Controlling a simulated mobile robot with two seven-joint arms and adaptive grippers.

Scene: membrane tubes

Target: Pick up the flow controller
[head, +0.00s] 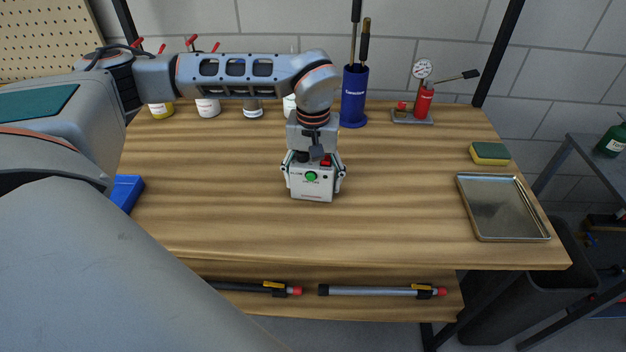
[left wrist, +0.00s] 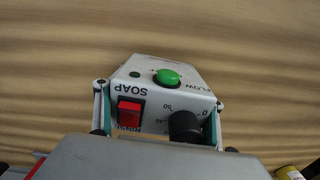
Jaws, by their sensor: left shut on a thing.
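The flow controller (head: 312,186) is a small white box near the middle of the wooden table, with a green button, a red switch and a black knob. My left gripper (head: 313,177) comes down on it from above, with one finger at each side, and is shut on it. In the left wrist view the flow controller (left wrist: 160,92) sits between the two fingers, with its green button, red switch, black knob and the word SOAP showing. I cannot tell whether its base touches the table. My right gripper is not in view.
A metal tray (head: 504,237) and a sponge (head: 490,154) lie at the right. A blue holder (head: 354,94), a gauge pump (head: 424,101) and several bottles stand along the back. A blue bin (head: 126,191) is at the left. Two tubes lie on the lower shelf (head: 310,312). The front middle is clear.

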